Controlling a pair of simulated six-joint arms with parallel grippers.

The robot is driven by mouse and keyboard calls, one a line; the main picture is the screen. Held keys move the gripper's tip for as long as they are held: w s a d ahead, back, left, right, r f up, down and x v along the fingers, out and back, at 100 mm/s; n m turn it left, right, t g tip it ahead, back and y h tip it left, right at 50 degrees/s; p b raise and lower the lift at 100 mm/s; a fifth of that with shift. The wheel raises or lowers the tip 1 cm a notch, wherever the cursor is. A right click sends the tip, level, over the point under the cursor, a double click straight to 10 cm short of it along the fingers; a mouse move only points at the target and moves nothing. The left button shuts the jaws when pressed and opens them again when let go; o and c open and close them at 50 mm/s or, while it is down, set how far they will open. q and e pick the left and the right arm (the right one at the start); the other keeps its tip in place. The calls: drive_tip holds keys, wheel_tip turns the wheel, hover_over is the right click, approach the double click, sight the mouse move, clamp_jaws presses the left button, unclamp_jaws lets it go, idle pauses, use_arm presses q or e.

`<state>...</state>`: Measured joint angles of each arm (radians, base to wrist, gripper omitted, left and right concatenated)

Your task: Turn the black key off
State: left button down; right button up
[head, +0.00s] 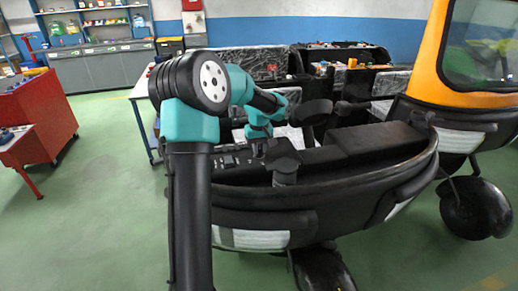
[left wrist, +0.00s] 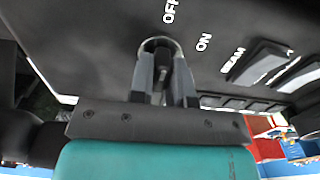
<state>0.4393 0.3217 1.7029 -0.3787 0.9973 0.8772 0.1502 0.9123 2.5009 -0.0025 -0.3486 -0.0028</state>
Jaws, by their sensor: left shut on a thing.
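The black key (left wrist: 160,75) shows as a dark piece between the fingers of my left gripper (left wrist: 164,70) in the left wrist view. The gripper is shut on it, and its fingers hide most of the key, so its exact angle is hard to tell. A round key switch (left wrist: 159,43) with a rim is at the fingertips, on the dark panel. White OFF and ON labels are printed near the switch. In the head view, my left gripper (head: 258,152) reaches down to the rickshaw's black dashboard (head: 232,161); the key is too small to make out there. My right gripper is not in view.
Dark switches (left wrist: 262,62) lie right of the key, near a BEAM label. In the head view, the handlebar (head: 310,112) stands close to the right of my left gripper. A red cabinet (head: 38,115) is at the left, with open green floor between.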

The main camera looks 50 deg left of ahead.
use_arm(q)
drive_tip(key=c, duration=1.1)
unclamp_jaws()
drive_tip(key=shift+r, duration=0.1)
wheel_tip(320, 180, up, 17)
drive_tip(key=shift+r, duration=0.15)
